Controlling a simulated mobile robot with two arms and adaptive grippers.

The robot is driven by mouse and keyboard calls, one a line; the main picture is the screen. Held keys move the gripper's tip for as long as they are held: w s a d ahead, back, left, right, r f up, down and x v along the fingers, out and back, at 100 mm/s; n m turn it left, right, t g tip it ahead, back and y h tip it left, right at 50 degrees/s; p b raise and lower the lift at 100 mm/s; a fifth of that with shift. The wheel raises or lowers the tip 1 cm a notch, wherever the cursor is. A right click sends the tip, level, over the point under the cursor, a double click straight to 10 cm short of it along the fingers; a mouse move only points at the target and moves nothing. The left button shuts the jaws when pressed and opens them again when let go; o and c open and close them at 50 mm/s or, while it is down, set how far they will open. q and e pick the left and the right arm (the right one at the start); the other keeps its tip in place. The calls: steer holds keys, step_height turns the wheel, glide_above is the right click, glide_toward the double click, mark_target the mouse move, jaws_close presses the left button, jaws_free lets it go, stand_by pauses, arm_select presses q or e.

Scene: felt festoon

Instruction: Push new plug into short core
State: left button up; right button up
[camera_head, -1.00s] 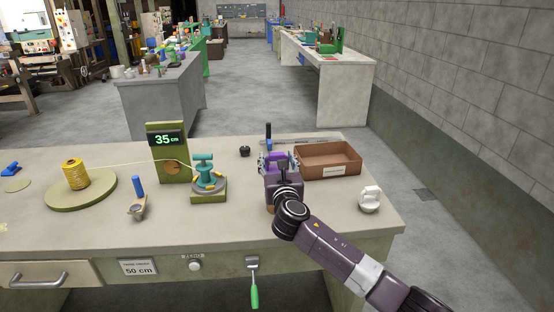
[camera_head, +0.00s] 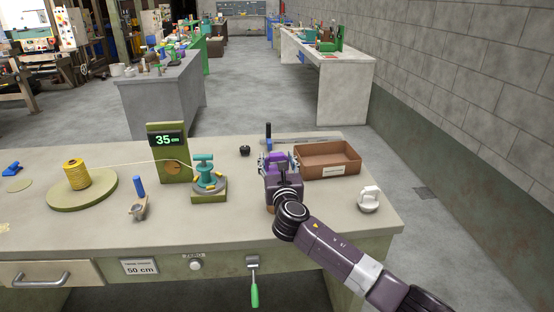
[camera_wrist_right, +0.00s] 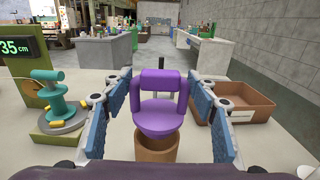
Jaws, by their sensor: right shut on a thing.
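My right gripper (camera_head: 279,165) is shut on the purple plug (camera_wrist_right: 158,112), which has a looped handle on top and a tapered lower part. In the right wrist view the plug stands upright between the blue finger pads. The short core (camera_wrist_right: 152,153), a brown open tube, stands directly beneath it on the bench. The plug's lower end is at the core's mouth; I cannot tell how far it sits inside. In the head view my gripper hides most of the core. My left gripper is out of view.
A brown open box (camera_head: 327,160) stands right of my gripper, and a white handled piece (camera_head: 369,199) lies near the bench's right edge. A teal device (camera_head: 207,175), a 35 cm display (camera_head: 167,140) and a yellow spool (camera_head: 76,173) are left. The bench front has bare room.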

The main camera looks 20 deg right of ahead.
mark_target(277, 171)
stand_by(0.4)
steer(key=shift+p, duration=0.35)
steer(key=shift+f+b, duration=0.35)
steer(key=shift+f, duration=0.1)
steer(key=shift+f+b, duration=0.9)
steer(key=shift+f, duration=0.55)
steer(key=o, duration=1.3)
steer(key=shift+f, duration=0.1)
steer(key=shift+c, duration=0.2)
steer(key=shift+s, duration=0.1)
steer(key=v, duration=1.1)
steer(key=shift+s+a, duration=0.2)
steer(key=shift+s, duration=0.2)
